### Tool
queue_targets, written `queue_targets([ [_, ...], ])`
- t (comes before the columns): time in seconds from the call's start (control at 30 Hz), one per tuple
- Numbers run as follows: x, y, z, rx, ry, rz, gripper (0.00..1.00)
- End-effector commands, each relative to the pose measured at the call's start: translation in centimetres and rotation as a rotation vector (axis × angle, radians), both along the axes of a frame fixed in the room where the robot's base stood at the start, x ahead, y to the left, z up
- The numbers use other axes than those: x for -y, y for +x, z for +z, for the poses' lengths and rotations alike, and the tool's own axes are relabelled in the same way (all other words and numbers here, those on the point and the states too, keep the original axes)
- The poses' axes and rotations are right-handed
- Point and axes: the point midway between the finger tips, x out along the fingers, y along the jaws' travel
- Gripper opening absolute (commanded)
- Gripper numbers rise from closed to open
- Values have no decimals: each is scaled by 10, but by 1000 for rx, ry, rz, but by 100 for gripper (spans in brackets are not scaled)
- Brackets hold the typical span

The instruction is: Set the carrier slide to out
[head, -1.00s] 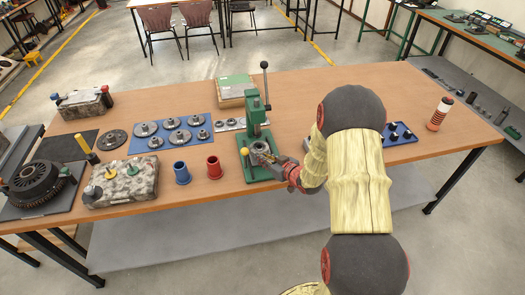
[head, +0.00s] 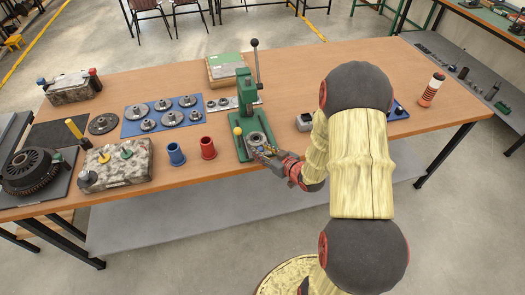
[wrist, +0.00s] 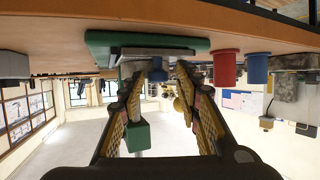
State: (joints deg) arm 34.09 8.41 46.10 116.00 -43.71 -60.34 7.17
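The green press (head: 244,95) stands on the table with its lever upright and a yellow knob (head: 238,131) at its left. A grey metal piece (head: 257,138), apparently the carrier slide, sits low on the press's green base. The upside-down wrist view shows a grey plate (wrist: 165,53) against the green base (wrist: 110,40). My gripper (head: 266,150) is at the front right of this piece. In the wrist view my gripper (wrist: 169,72) has its two fingers apart, their tips close to the grey plate. Contact cannot be told, and the slide's exact position is unclear.
Blue cup (head: 176,154) and red cup (head: 208,148) stand left of the press. A grey block (head: 304,121) is to its right, beside my arm. A blue mat (head: 130,127) with several gears lies at left. A striped cylinder (head: 432,89) stands at far right.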

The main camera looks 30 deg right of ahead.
Motion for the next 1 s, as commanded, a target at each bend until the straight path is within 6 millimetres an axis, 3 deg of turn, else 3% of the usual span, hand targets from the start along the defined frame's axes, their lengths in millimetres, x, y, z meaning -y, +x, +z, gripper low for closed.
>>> queue_targets([
  [0.27,0,0,1,2,-1,-1,35],
  [0.43,3,-11,6,2,-1,-1,35],
  [0.8,11,-78,34,2,-2,-6,35],
  [1.0,13,-101,43,1,-2,-2,35],
])
